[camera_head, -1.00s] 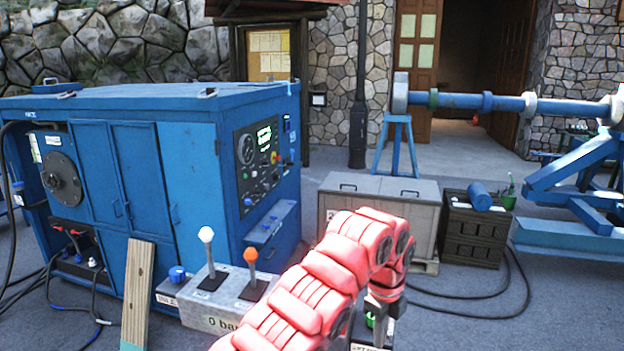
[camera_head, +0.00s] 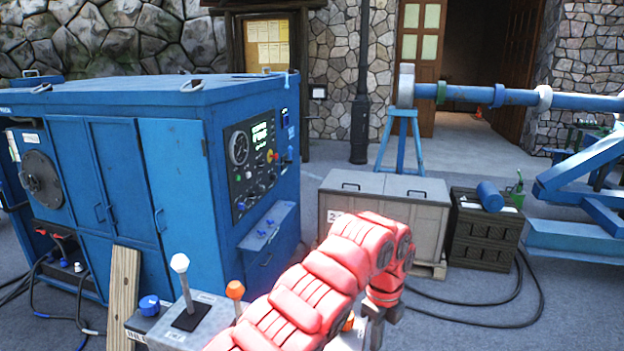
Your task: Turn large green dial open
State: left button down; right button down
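A red-padded arm of mine enters at the bottom, left of centre, reaches up and right, and bends down at its end. I take it as my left arm. Its grey gripper (camera_head: 377,325) points down near the bottom edge, and I cannot make out the gap between its fingers. No large green dial is visible now; the arm covers much of the area around the gripper. A small orange part (camera_head: 348,322) shows beside the gripper. The control box (camera_head: 205,312) carries a white-knobbed lever (camera_head: 181,270), an orange-knobbed lever (camera_head: 235,290) and a blue knob (camera_head: 149,305). My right gripper is not in view.
A blue machine cabinet (camera_head: 175,185) with a gauge panel (camera_head: 252,165) stands left. A wooden plank (camera_head: 123,295) leans against it. Behind the arm are a grey chest (camera_head: 425,215) and a dark crate (camera_head: 482,235). A blue reel stand (camera_head: 580,190) is at right.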

pick_arm(q)
jog(key=shift+f+b, duration=0.75)
jog(key=shift+f, duration=0.7)
jog(key=shift+s+d, duration=0.25)
jog(key=shift+d, duration=0.1)
jog(key=shift+d+b, duration=0.15)
jog(key=shift+b, duration=0.25)
jog(key=shift+w+d, duration=0.2)
jog(key=shift+w, duration=0.05)
jog(key=shift+w+a+r+p, duration=0.15)
jog(key=shift+w+a+p, duration=0.1)
jog(key=shift+p, duration=0.1)
